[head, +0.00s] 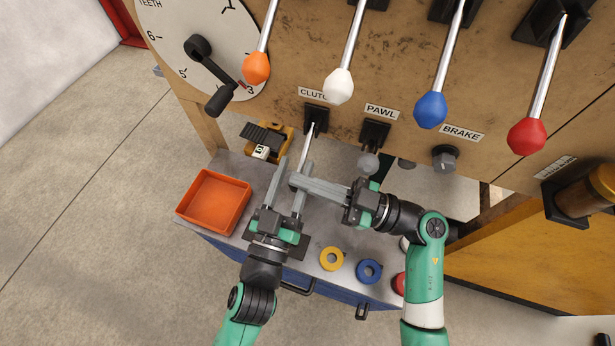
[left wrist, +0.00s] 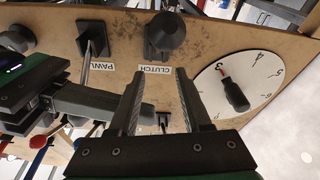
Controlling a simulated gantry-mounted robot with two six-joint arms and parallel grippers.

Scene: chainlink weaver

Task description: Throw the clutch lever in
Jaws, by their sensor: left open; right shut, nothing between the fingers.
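The clutch lever (head: 306,146) slants down from its black mount under the CLUTCH label; its lower end is hidden by my grippers. In the left wrist view a dark round knob (left wrist: 166,32) shows at the mount beside the CLUTCH label, past my left fingertips. My left gripper (head: 296,164) is open, its fingers pointing at the panel on either side of the lever's line in the head view; I cannot tell whether the lever is between them. My right gripper (head: 294,183) is shut and empty, its fingers reaching left across the left gripper; it shows in the left wrist view (left wrist: 148,116).
The pawl lever (head: 368,164) is close to the right. Orange, white (head: 339,86), blue and red-knobbed levers hang above. A dial (head: 190,45) with a crank is at upper left. An orange tray (head: 214,202), a yellow ring (head: 331,259) and a blue ring (head: 369,271) are on the bench.

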